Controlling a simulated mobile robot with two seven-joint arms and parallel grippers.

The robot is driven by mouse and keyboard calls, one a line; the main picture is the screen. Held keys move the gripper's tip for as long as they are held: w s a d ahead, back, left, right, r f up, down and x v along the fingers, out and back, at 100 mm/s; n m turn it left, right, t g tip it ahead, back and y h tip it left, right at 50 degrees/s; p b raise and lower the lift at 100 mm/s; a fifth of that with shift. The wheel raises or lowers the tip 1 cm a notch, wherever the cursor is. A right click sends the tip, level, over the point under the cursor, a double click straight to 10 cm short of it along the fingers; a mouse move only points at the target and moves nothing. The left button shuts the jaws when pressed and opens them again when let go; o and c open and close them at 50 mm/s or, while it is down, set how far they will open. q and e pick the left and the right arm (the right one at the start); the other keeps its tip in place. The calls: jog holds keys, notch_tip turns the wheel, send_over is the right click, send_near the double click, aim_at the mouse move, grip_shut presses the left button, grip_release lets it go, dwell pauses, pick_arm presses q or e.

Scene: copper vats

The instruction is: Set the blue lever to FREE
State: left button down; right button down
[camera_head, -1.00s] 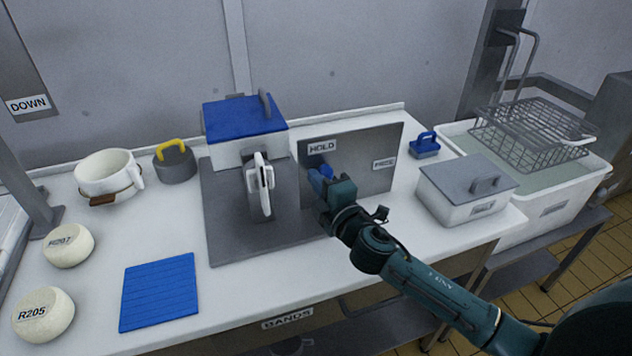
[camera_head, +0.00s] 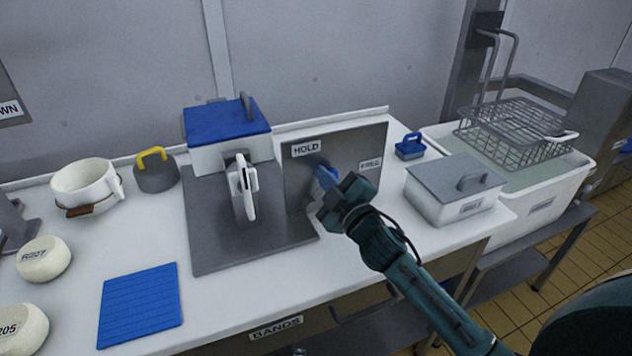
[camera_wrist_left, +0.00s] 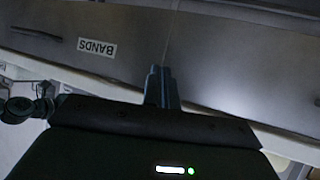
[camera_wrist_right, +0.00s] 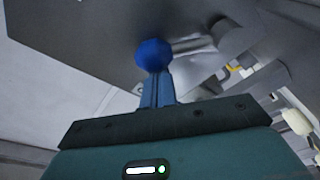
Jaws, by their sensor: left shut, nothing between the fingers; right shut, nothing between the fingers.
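The blue lever (camera_head: 327,176) is on a grey upright panel (camera_head: 372,140) with a HOLD label (camera_head: 306,148) at upper left and a second label (camera_head: 370,163), too blurred to read, at right. Its blue knob (camera_wrist_right: 153,55) shows in the right wrist view, right at the tips of my shut right gripper (camera_wrist_right: 157,78). I cannot tell whether they touch. In the head view the right gripper (camera_head: 338,195) partly hides the lever. My left gripper (camera_wrist_left: 161,75) is shut and empty, in front of the drawer marked BANDS; it is out of the head view.
Left of the panel stands a white press with a blue lid (camera_head: 226,120) and white handle (camera_head: 243,188). A blue mat (camera_head: 140,305) lies front left.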

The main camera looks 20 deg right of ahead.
pick_arm(q)
jog(key=shift+f, duration=0.1)
pick_arm(e)
jog(key=shift+d+f+m, duration=0.35)
jog(key=shift+d+m, duration=0.25)
jog(key=shift+m, duration=0.1)
jog(key=shift+d+f+m, duration=0.3)
jog(key=shift+d+m, duration=0.25)
jog(key=shift+m, duration=0.15)
pick_arm(q)
jog(key=shift+a+f, duration=0.1)
